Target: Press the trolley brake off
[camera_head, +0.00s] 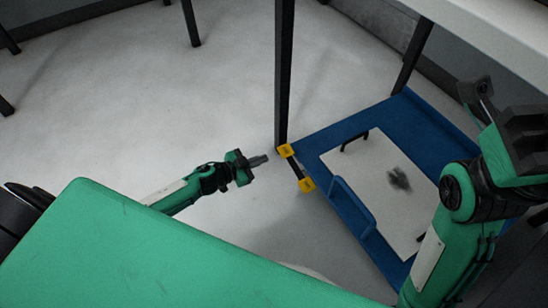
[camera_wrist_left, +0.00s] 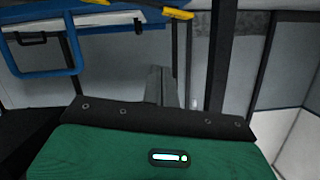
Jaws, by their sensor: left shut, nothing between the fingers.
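The blue trolley (camera_head: 440,117) stands at the right in the head view, and its blue frame (camera_wrist_left: 72,62) fills the upper left of the left wrist view. Two yellow pieces (camera_head: 307,185) sit at its near-left edge with a dark bar (camera_head: 296,168) between them. One yellow piece (camera_wrist_left: 178,14) shows at the top of the wrist view. I cannot tell which part is the brake. My left gripper (camera_head: 262,159) is shut and empty, pointing at that edge, apparently just short of it. My right arm covers the trolley's right side; its fingertips cannot be made out.
A dark upright post (camera_head: 284,75) rises beside the near yellow pieces, close to my left fingertips. A white panel (camera_head: 375,185) with a black handle lies on the trolley. A white tabletop (camera_head: 490,30) overhangs at the upper right.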

